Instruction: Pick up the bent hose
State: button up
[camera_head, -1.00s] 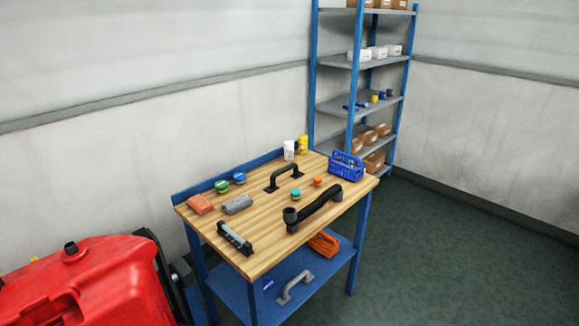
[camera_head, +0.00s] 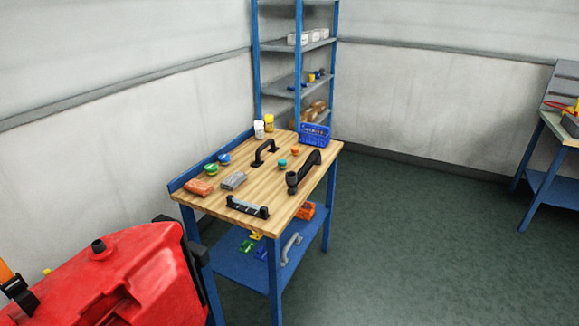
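The bent hose (camera_head: 305,172) is a thick black tube with wider ends. It lies on the wooden top of the blue-framed workbench (camera_head: 258,212), near the right edge. Its near end is a round cuff that faces up. Nothing is on top of it. A black handle (camera_head: 265,151) stands farther back on the bench. My gripper is not in view.
A red tank (camera_head: 128,272) stands at the lower left, close to the bench. A blue basket (camera_head: 314,134), bottles, small caps and a black-and-grey bar (camera_head: 247,206) share the bench top. A blue shelf (camera_head: 298,84) stands behind.

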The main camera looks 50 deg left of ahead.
aim_at(292, 179)
jog(key=u, duration=2.05)
jog(key=i, duration=0.6)
